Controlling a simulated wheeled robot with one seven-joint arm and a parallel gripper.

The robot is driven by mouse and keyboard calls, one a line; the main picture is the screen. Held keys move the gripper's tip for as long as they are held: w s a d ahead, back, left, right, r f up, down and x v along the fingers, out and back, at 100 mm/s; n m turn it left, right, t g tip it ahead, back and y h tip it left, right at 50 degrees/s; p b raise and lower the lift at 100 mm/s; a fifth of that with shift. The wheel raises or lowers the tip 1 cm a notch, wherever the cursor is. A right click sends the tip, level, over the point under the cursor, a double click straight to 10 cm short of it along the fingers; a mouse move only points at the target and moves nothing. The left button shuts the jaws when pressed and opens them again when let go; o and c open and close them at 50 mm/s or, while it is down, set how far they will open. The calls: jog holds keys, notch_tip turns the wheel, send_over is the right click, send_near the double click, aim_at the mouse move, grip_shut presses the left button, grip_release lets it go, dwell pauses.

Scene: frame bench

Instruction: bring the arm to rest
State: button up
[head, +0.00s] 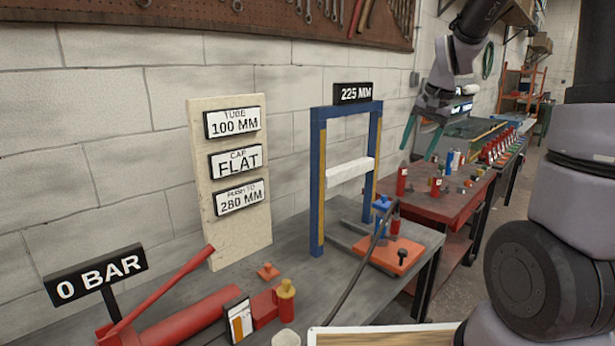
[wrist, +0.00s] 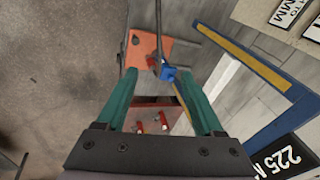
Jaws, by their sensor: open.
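My gripper (head: 417,152) is raised in the air at the upper right of the head view, beyond the blue press frame (head: 318,185). Its two teal fingers point down, stand apart and hold nothing. In the wrist view my gripper (wrist: 157,78) is open too, with empty space between the fingertips. Below it show an orange plate (wrist: 150,48), a small blue part (wrist: 168,73) with a hose, and red items farther down. No contact between the fingers and anything shows.
The grey bench (head: 290,270) carries the press frame, a red hand pump (head: 205,315) and the orange plate (head: 405,257). A red table (head: 440,205) with bottles stands behind it. Signs read 0 BAR (head: 97,275) and 225 MM (head: 353,93).

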jog(key=s+a+r+n+t, duration=0.1)
jog(key=s+r, duration=0.4)
jog(key=s, duration=0.5)
jog(key=s+a+r+n+t, duration=0.1)
jog(key=s+r, duration=0.4)
jog(key=s, duration=0.5)
jog(key=shift+s+a+r+n+t, duration=0.25)
jog(key=shift+a+r+n+t, duration=0.2)
jog(key=shift+t, duration=0.45)
